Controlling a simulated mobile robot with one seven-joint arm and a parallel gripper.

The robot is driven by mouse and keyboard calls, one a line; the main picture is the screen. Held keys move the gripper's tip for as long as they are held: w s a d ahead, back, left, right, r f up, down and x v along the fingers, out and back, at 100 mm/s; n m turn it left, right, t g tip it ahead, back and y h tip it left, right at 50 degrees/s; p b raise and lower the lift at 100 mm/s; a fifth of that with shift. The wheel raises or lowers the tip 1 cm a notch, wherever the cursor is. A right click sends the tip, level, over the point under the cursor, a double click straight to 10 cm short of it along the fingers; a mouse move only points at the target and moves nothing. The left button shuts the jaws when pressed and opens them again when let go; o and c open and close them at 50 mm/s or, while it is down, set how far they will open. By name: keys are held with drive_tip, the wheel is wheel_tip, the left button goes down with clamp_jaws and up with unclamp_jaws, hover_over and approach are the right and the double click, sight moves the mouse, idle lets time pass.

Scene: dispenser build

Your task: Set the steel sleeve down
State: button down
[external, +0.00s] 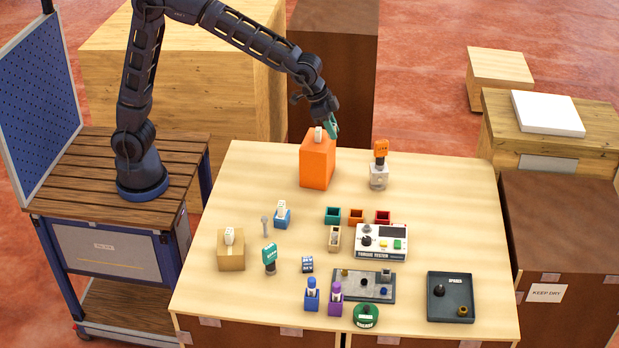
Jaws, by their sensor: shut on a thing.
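My gripper (332,126) is at the back of the table, just above the right side of the tall orange block (317,163). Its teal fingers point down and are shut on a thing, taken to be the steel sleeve. The sleeve itself is too small and too hidden by the fingers to make out. A small white piece (318,134) stands on top of the orange block, just left of the fingers. I cannot tell whether the fingers touch the block.
A clear jar with an orange top (380,150) stands right of the block. Small coloured bins (356,216), a tester (381,242), a grey plate (350,285), a dark tray (450,312) and a cardboard box (231,255) stand nearer the front. The table's back left is clear.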

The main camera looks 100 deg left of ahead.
drive_tip(key=shift+n, duration=0.4)
drive_tip(key=a, duration=0.6)
drive_tip(key=shift+s, duration=0.3)
drive_tip(key=d+m, duration=0.2)
drive_tip(key=d, duration=1.2)
drive_tip(key=m, duration=0.1)
hover_over(319, 231)
drive_tip(key=s, duration=0.1)
drive_tip(key=shift+h, duration=0.4)
wheel_tip(319, 231, down, 20)
drive_tip(key=shift+s+a+f, duration=0.1)
drive_tip(key=shift+s+f, duration=0.05)
drive_tip(key=shift+f, duration=0.1)
